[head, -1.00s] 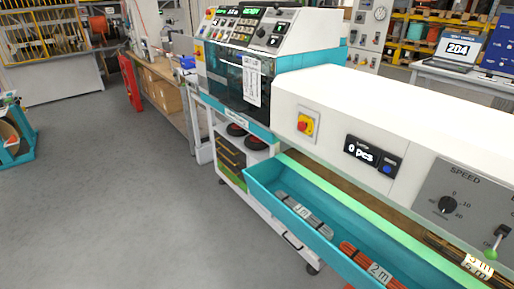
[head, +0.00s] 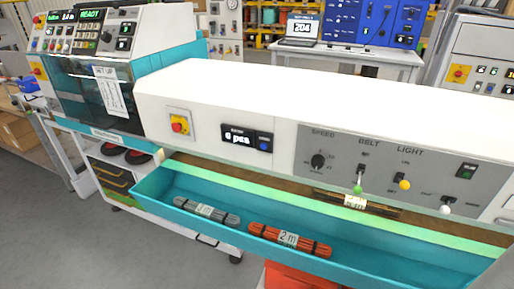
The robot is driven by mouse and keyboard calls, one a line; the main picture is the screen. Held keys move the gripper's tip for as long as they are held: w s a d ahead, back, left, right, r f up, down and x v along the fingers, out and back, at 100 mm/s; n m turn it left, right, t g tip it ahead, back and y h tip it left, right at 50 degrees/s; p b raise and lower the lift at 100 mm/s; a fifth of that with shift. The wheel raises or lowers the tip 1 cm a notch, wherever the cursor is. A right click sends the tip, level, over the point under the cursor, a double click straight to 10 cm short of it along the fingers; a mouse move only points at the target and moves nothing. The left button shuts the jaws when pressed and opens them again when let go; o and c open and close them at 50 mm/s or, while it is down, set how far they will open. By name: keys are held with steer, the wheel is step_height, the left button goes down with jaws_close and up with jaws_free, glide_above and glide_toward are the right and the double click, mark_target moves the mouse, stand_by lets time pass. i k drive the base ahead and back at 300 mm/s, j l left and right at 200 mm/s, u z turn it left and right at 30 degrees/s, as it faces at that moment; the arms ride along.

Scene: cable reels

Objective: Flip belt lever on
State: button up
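The belt lever (head: 358,188) is on the grey control panel of the long white machine in the head view. It has a green knob and sits under the word BELT, with its knob hanging down. Beside it to the right is a lever with a yellow knob (head: 404,184) under the word LIGHT. Farther right is a lever with a white knob (head: 445,209). The SPEED dial (head: 318,161) is to the left. My gripper is not in view.
A teal tray (head: 150,186) below the panel holds a grey cable bundle (head: 207,211) and an orange one (head: 290,239) labelled 2 m. A red and yellow switch (head: 179,123) and a counter display (head: 247,138) are left of the panel. Grey floor (head: 60,235) is clear at lower left.

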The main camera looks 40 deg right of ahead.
mark_target(358, 190)
steer(key=k+j+z, duration=0.15)
steer(key=z, duration=1)
